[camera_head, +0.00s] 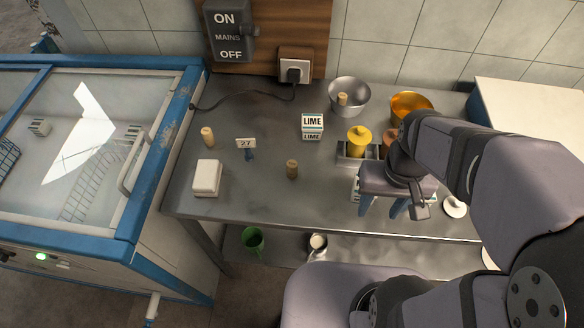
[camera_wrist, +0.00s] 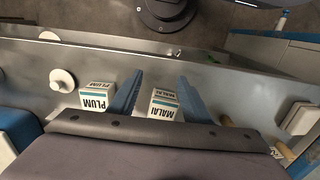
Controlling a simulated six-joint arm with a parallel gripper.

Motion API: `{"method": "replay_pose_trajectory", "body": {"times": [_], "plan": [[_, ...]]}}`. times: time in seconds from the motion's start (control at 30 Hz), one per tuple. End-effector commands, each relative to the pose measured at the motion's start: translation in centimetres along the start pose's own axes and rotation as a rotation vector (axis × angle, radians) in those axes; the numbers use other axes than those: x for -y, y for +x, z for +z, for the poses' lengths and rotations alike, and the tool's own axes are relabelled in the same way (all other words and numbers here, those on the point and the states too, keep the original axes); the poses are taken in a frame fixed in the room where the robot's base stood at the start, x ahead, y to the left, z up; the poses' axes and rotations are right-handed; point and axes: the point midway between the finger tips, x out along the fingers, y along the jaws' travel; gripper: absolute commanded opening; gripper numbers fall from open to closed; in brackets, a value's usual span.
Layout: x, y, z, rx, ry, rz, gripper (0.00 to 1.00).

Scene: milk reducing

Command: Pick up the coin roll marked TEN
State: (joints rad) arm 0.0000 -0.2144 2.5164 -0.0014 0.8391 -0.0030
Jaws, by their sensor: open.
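Several short cylindrical rolls show in the head view, and I cannot read a TEN marking on any. A pale tan roll (camera_head: 207,137) stands at the left of the steel counter. A browner roll (camera_head: 292,169) stands near its middle. Another tan roll (camera_head: 342,99) sits in the steel bowl at the back. My gripper (camera_head: 381,208) is at the counter's right, apart from these rolls. In the wrist view my gripper (camera_wrist: 158,95) is open, with a MALAI carton (camera_wrist: 163,105) showing between its blue fingers. A tan roll (camera_wrist: 228,121) shows at right there.
A PLUM carton (camera_wrist: 96,95) is beside the left finger. A LIME carton (camera_head: 313,126), number 27 sign (camera_head: 246,143), white butter-dish-like block (camera_head: 207,178), yellow weight-like object (camera_head: 358,142) and orange bowl (camera_head: 411,107) stand around. A blue-framed freezer (camera_head: 128,215) borders the left. The front middle is clear.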

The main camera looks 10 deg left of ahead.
Motion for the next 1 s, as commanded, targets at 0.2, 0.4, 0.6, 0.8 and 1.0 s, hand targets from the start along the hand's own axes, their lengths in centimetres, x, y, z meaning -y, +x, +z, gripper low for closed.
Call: {"method": "replay_pose_trajectory", "body": {"times": [0.2, 0.4, 0.6, 0.8, 1.0], "plan": [[0.1, -2.2, 0.0, 0.016, -0.03, 0.01, 0.44], [0.3, -1.5, 0.2, 0.107, -0.202, 0.082, 0.44], [0.4, -0.9, 0.1, 0.227, -0.433, 0.192, 0.44], [0.8, -0.5, -1.5, 0.399, -0.787, 0.401, 0.44], [4.1, -0.8, -5.9, 0.604, -1.244, 0.785, 0.44]]}}
